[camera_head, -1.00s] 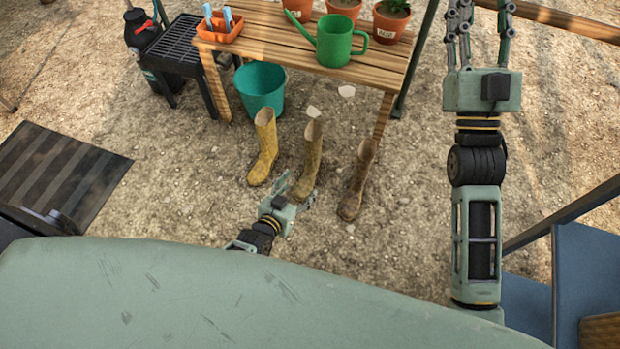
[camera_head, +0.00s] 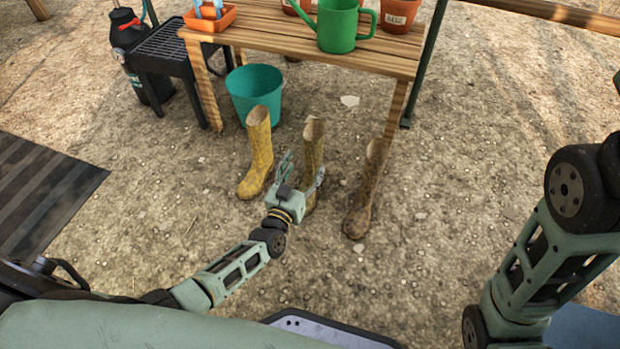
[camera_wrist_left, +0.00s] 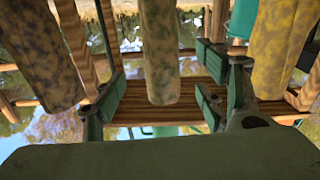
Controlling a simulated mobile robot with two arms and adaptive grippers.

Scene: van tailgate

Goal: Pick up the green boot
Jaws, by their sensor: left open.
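The green boot (camera_head: 314,140), a dull olive one, stands upright on the gravel between two other boots in the head view. Its lower part is partly hidden by my left gripper (camera_head: 304,174), which is open at it, with one finger to each side. In the left wrist view, which looks upside down, the olive boot (camera_wrist_left: 158,50) hangs between the two spread fingers of the left gripper (camera_wrist_left: 155,95). I cannot tell whether either finger touches it. My right arm is at the right edge of the head view; its gripper is out of the picture.
A yellow boot (camera_head: 259,150) stands close to the left and a brown boot (camera_head: 366,190) close to the right. Behind are a teal bucket (camera_head: 255,90) and a wooden table (camera_head: 300,48) with a green watering can (camera_head: 338,28). Gravel is clear in front.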

